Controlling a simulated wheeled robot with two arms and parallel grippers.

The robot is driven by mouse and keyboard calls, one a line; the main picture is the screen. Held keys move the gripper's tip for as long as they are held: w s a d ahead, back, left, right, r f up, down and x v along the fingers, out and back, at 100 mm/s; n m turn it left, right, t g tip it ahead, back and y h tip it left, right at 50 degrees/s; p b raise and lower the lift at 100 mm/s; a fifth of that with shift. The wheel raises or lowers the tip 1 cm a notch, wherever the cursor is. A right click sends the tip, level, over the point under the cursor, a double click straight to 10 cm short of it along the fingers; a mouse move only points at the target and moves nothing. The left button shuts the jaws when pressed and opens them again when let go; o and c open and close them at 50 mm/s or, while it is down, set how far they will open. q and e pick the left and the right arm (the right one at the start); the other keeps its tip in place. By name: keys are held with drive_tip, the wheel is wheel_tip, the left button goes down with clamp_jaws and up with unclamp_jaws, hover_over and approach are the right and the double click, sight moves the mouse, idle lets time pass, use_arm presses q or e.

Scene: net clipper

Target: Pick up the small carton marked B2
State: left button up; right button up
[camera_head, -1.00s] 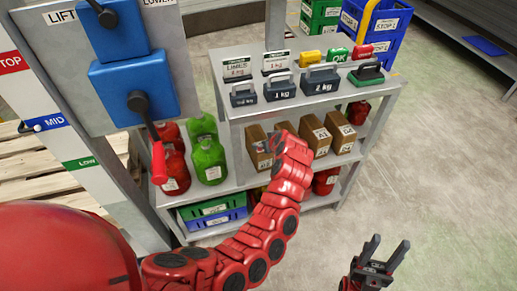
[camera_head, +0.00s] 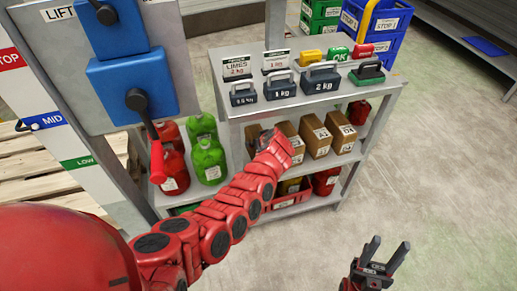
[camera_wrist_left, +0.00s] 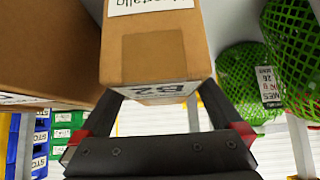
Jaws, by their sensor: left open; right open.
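The small carton marked B2 (camera_wrist_left: 155,55) is brown cardboard and fills the upper middle of the left wrist view, its B2 label upside down. In the head view the leftmost carton (camera_head: 252,132) on the middle shelf is mostly hidden behind my left arm. My left gripper (camera_wrist_left: 160,98) is open, with one finger on each side of the carton's near end; I cannot tell whether they touch it. In the head view the left fingers are hidden or too small to make out. My right gripper (camera_head: 388,247) is open and empty over the floor at lower right.
Another carton (camera_wrist_left: 45,45) stands close beside B2, and a green netted bag (camera_wrist_left: 245,75) is on its other side. More cartons (camera_head: 315,137) stand in a row on the shelf. Weights (camera_head: 320,79) stand on the shelf top (camera_head: 225,78). The floor at right is clear.

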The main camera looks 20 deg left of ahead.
use_arm(q)
drive_tip(key=shift+b+x, duration=0.75)
drive_tip(key=shift+x, duration=1)
drive_tip(key=shift+w+a+r, duration=0.1)
drive_tip(key=shift+r, duration=0.05)
drive_tip(key=shift+r, duration=0.1)
clamp_jaws()
